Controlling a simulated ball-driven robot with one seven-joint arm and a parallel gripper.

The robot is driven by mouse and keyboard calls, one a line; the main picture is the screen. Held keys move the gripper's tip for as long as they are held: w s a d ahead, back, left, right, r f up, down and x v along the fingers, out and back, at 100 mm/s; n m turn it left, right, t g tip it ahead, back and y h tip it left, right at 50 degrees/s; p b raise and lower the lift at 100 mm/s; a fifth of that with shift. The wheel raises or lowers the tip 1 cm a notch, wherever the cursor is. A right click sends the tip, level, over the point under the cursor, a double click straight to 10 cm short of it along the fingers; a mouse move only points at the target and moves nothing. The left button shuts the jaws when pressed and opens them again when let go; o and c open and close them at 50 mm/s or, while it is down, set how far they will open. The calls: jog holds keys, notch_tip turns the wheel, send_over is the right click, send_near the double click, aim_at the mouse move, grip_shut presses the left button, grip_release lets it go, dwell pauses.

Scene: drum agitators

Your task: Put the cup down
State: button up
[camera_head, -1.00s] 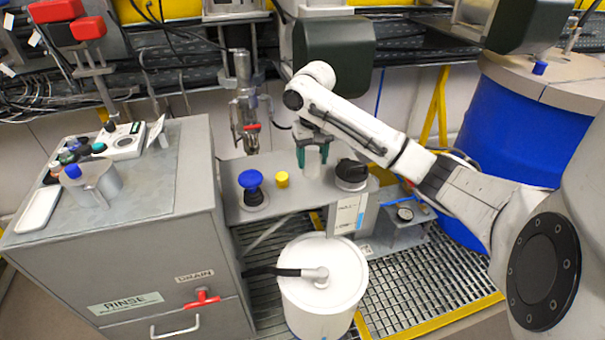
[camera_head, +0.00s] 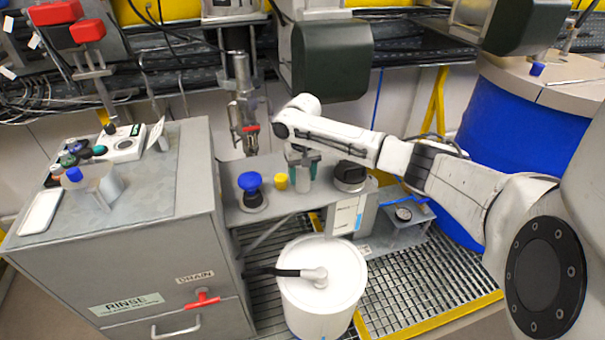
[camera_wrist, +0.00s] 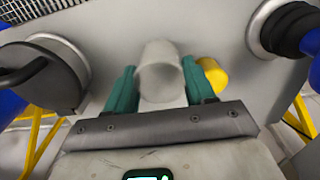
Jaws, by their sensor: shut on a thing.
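The cup (camera_wrist: 160,72) is a pale grey, translucent cylinder between the two green fingers of my gripper (camera_wrist: 160,88) in the wrist view. My gripper is shut on it. In the head view the cup (camera_head: 302,185) is upright at the grey shelf, below my gripper (camera_head: 304,168). It stands between a yellow cap and a black-topped fitting. I cannot tell whether its base touches the shelf.
The grey shelf (camera_head: 275,208) also bears a blue knob (camera_head: 250,181), the yellow cap (camera_head: 281,182) and the black-topped fitting (camera_head: 350,175). A white drum (camera_head: 322,290) stands in front below. The RINSE cabinet (camera_head: 130,265) is at left.

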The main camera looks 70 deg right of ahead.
jog(key=shift+f, duration=0.2)
jog(key=o, duration=1)
jog(key=shift+r, duration=0.1)
